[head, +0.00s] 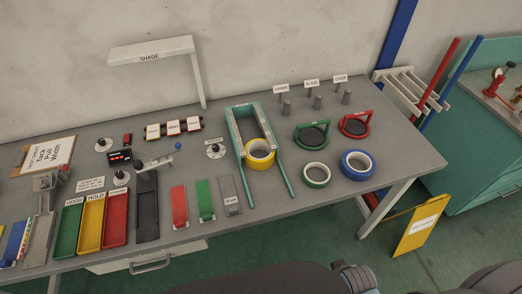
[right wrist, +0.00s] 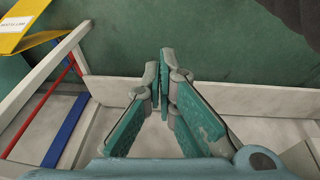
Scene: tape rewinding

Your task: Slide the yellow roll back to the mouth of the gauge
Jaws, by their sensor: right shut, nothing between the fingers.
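The yellow roll (head: 249,161) lies flat on the table in the head view, between the two teal side rails of the gauge (head: 284,179). It sits at the front end of the gauge's narrower, pale-lined channel, where the rails begin to spread toward the table's front edge. Whether it touches either side cannot be told. My right gripper (right wrist: 163,60) shows in the right wrist view, with its teal fingers shut and empty. It is away from the roll, with green floor and pale table framing beyond it. My left gripper is not in view.
A green-rimmed roll (head: 316,175) and a blue roll (head: 357,165) lie right of the gauge. Green (head: 312,134) and red (head: 354,125) round holders stand behind them. A grey block (head: 229,196) and coloured trays lie to the left. A yellow sign (head: 418,229) stands beyond the table's right end.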

